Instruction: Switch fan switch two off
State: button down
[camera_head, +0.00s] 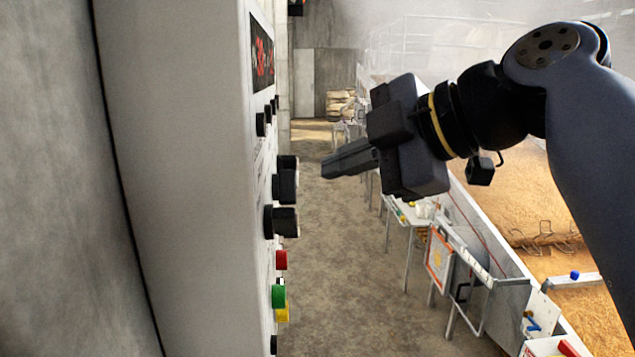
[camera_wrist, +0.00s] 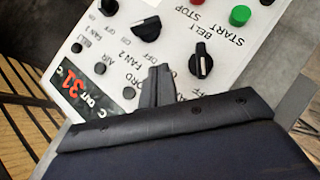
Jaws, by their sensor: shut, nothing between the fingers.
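A light grey control panel (camera_head: 200,120) stands on the left in the head view, with two large black rotary switches, an upper one (camera_head: 287,179) and a lower one (camera_head: 284,221). My gripper (camera_head: 328,166) is shut and empty. It points left at the panel and is apart from the upper switch, with a visible gap. In the wrist view the fingers (camera_wrist: 157,72) are over the panel face (camera_wrist: 165,50), close to lettering that seems to read "FAN 2". A black rotary switch (camera_wrist: 200,61) is right of the fingertips, another (camera_wrist: 108,7) at the top left.
A red button (camera_head: 281,260), a green button (camera_head: 278,297) and a yellow one (camera_head: 283,313) are below the switches. A red digital display (camera_head: 262,55) is above. Open floor lies between.

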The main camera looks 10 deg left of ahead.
aim_at(287, 196)
jog(key=x, duration=0.2)
jog(key=p+x, duration=0.1)
jog(key=x, duration=0.2)
jog(key=w+d+f+p+x, duration=0.1)
jog(key=x, duration=0.1)
jog(key=shift+w+a, duration=0.2)
jog(key=shift+w+a+f, duration=0.1)
jog(key=shift+w+f, duration=0.35)
jog(key=shift+f, duration=0.05)
jog(key=shift+f+b, duration=0.3)
jog(key=shift+b, duration=0.3)
jog(key=shift+r, duration=0.1)
